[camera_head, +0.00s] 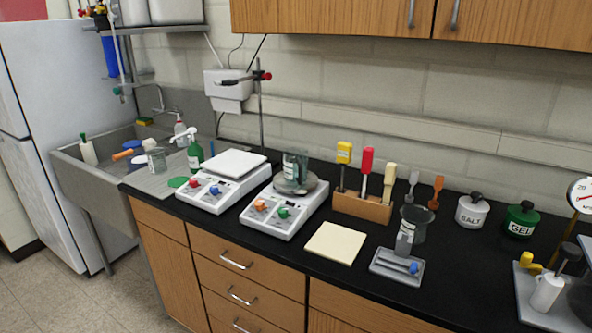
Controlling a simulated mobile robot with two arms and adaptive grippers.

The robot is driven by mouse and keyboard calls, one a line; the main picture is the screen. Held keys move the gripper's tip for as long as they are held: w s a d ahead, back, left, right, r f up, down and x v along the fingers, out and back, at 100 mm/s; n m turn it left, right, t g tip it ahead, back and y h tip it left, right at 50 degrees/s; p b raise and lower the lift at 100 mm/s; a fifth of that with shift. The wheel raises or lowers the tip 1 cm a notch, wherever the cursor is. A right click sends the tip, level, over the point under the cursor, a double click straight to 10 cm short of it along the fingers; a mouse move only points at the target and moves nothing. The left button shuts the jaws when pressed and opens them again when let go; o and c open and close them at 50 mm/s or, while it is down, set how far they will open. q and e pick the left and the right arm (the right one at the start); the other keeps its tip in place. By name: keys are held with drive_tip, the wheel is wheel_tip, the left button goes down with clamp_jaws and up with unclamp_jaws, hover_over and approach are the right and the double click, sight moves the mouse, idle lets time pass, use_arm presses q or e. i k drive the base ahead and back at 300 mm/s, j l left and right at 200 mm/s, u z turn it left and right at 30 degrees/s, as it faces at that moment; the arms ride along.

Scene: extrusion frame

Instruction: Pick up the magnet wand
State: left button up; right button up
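A wooden rack (362,208) stands on the black counter. It holds upright tools with a yellow handle (344,152), a red handle (367,159) and a cream handle (389,177). The red one stands in the middle. One of these may be the magnet wand, but I cannot tell which. Neither of my grippers is in view.
Two white hotplates, left (221,190) and right (285,213), stand left of the rack; the right one carries a glass beaker (294,165). A cream pad (335,243), a grey tray (397,280) and a beaker (416,232) stand near the rack. Jars (472,210) are farther right.

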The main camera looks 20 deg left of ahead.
sight(368, 154)
drive_tip(key=i+l+u, duration=0.1)
drive_tip(key=i+l, duration=0.6)
drive_tip(key=l, duration=0.1)
